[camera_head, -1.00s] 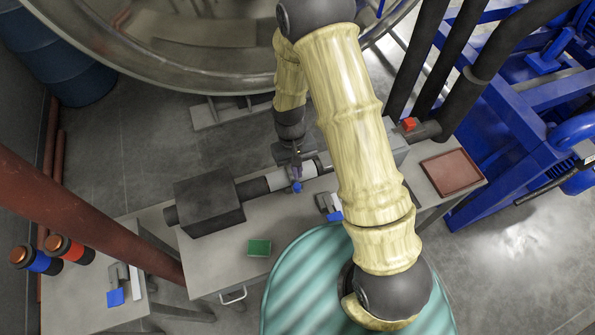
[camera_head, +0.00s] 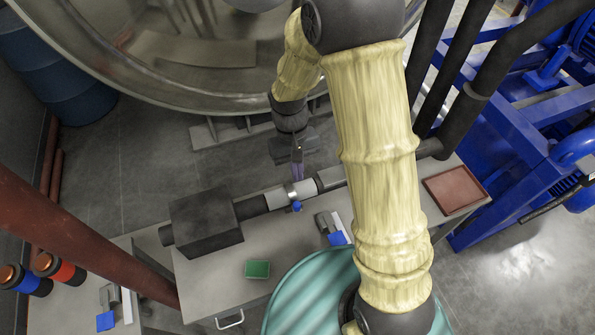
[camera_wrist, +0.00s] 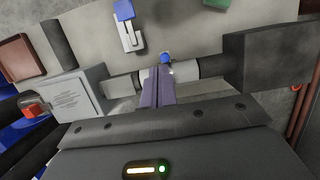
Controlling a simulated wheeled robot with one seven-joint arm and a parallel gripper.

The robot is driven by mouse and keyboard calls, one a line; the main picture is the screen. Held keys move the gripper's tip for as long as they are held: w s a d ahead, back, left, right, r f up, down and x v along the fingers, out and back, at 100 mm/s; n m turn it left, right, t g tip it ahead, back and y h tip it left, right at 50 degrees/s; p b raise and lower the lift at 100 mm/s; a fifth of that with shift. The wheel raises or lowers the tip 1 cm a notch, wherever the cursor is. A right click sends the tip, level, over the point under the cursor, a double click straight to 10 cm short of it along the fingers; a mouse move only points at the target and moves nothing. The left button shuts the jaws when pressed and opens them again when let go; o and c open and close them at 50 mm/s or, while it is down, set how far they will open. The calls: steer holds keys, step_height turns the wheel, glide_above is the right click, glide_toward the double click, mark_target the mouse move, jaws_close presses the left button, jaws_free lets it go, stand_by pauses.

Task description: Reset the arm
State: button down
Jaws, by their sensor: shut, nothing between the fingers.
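My arm reaches across the head view, and my gripper (camera_head: 297,172) hangs just behind the pipe (camera_head: 251,208) over the grey table. Its fingers are together and hold nothing. In the wrist view my gripper (camera_wrist: 160,75) points toward the pipe's light sleeve (camera_wrist: 186,71) and a small blue knob (camera_wrist: 166,58). The knob also shows under the sleeve in the head view (camera_head: 297,207). I cannot tell whether the fingertips touch the sleeve.
A dark box (camera_head: 206,222) sits on the pipe. A green block (camera_head: 257,269), a blue-handled tool (camera_head: 338,238) and a red tray (camera_head: 455,189) lie on the tabletops. A large metal vessel (camera_head: 190,60) stands behind, a teal drum (camera_head: 310,295) in front.

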stand_by(0.3)
steer(key=s+d+r+m+t+b, duration=0.3)
steer(key=s+d+r+t, duration=0.2)
steer(key=d, duration=0.6)
steer(key=shift+s+r+y, duration=0.4)
steer(key=shift+r, duration=0.2)
steer(key=shift+d, duration=0.1)
